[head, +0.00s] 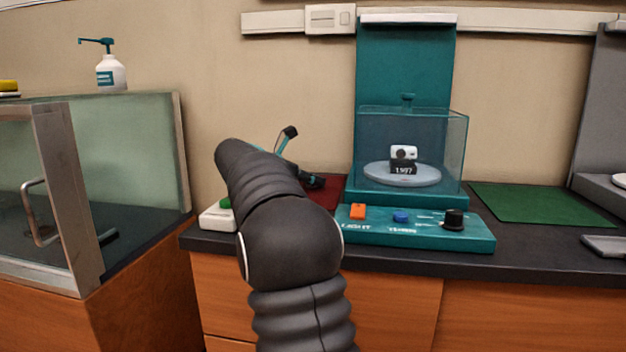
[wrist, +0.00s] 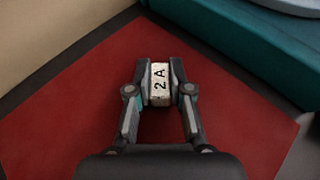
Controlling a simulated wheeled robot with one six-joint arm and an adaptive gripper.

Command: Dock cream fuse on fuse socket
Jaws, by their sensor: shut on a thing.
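The cream fuse (wrist: 160,84), a small block marked "2A", is between the fingertips of my gripper (wrist: 160,72) in the wrist view. My gripper is shut on its two sides. Fuse and fingers are over the red mat (wrist: 75,95); I cannot tell whether the fuse touches it. In the head view, my arm hides the fuse and most of the red mat (head: 327,192). I cannot make out a fuse socket in either view.
Right of the mat stands a teal exhibit base (head: 420,232) with buttons, a knob and a clear case (head: 450,150). A white box with a green button (head: 218,217) is at the left counter edge. A green mat (head: 530,202) lies clear at right.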

